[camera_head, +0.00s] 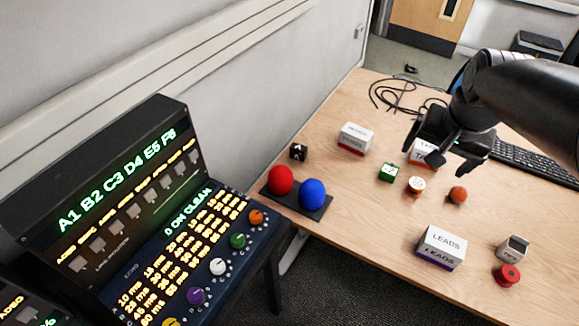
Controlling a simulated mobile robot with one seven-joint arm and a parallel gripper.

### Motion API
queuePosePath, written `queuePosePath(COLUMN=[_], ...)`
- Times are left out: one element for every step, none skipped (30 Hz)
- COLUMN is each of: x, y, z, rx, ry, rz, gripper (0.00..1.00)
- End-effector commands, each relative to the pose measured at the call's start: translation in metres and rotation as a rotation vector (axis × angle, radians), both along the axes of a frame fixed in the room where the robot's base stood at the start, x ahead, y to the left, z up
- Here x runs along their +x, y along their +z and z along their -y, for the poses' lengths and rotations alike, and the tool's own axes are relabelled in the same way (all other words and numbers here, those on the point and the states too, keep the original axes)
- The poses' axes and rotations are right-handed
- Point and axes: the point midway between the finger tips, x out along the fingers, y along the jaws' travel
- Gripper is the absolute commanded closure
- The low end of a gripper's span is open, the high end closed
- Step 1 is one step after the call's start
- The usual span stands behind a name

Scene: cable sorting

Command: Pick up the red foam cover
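The red foam cover (281,179) appears as a round red ball on the left part of a dark flat base (325,211). A blue ball (313,193) sits close to its right on the same base. My gripper (436,160) is at the upper right, above the table and well to the right of the red cover. Its fingers are spread apart and point down, with nothing seen held between them. A white and orange box (424,155) is partly hidden behind the gripper.
On the wooden table (385,240) stand a white and red box (355,139), a small black cube (298,152), a green block (388,172), an orange-white spool (415,186), an orange ball (457,194) and a LEADS box (440,248). A lit panel (150,220) stands left.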

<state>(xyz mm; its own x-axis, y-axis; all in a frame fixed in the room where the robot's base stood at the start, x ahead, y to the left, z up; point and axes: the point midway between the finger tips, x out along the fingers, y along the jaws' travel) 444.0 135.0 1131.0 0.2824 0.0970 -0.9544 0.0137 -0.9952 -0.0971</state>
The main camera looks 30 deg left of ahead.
Motion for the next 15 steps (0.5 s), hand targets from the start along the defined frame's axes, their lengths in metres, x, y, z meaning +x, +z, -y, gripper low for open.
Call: queuePosePath(x=[0.011,0.017,0.025,0.03,0.035,0.041,0.046,0.05,0.055,0.058,0.061,0.065,0.067,0.069,0.071], y=[-0.007,-0.01,-0.014,-0.019,-0.023,-0.028,-0.033,-0.038,-0.046,-0.051,-0.057,-0.066,-0.072,-0.079,-0.089], z=[-0.018,-0.028,-0.041,-0.051,-0.061,-0.075,-0.086,-0.096,-0.111,-0.122,-0.134,-0.149,-0.16,-0.172,-0.187], rx=[0.0,0.001,0.001,0.001,0.001,0.001,0.0,-0.001,-0.003,-0.005,-0.007,-0.01,-0.012,-0.015,-0.019], ry=[0.008,0.01,0.009,0.011,0.01,0.011,0.012,0.013,0.012,0.013,0.013,0.012,0.014,0.013,0.014], rz=[-0.021,-0.03,-0.043,-0.054,-0.063,-0.076,-0.086,-0.096,-0.108,-0.118,-0.127,-0.139,-0.148,-0.157,-0.168], gripper=[0.09,0.09,0.09,0.09,0.09,0.09,0.09,0.09,0.09,0.09,0.09,0.09,0.09,0.09,0.09])
